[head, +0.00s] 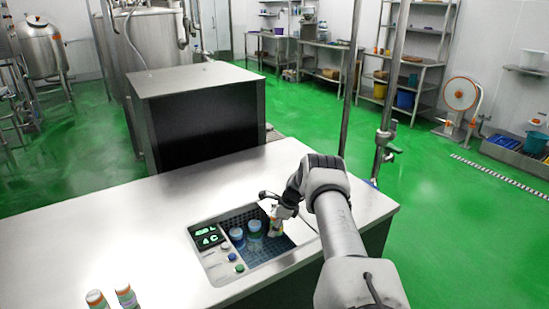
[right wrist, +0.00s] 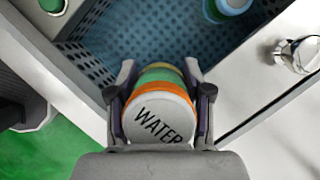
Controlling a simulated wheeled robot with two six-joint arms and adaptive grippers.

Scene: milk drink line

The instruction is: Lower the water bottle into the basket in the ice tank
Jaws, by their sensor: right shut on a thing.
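The water bottle (right wrist: 160,118) has a white cap marked WATER with orange and green bands below it; it also shows in the head view (head: 276,228). My right gripper (head: 281,211) is shut on it, with a finger on each side in the right wrist view (right wrist: 162,92). The bottle is over the right part of the ice tank opening. The blue mesh basket (right wrist: 150,38) lies in the tank, also visible in the head view (head: 270,247). I cannot tell how deep the bottle's base is. My left gripper is not in view.
Two blue-capped bottles (head: 254,229) (head: 237,236) stand in the basket's left part. A control panel (head: 208,238) with a display and buttons is left of the opening. Two orange-banded bottles (head: 97,299) (head: 126,296) stand at the counter's front left. A chrome knob (right wrist: 298,52) sits beside the opening.

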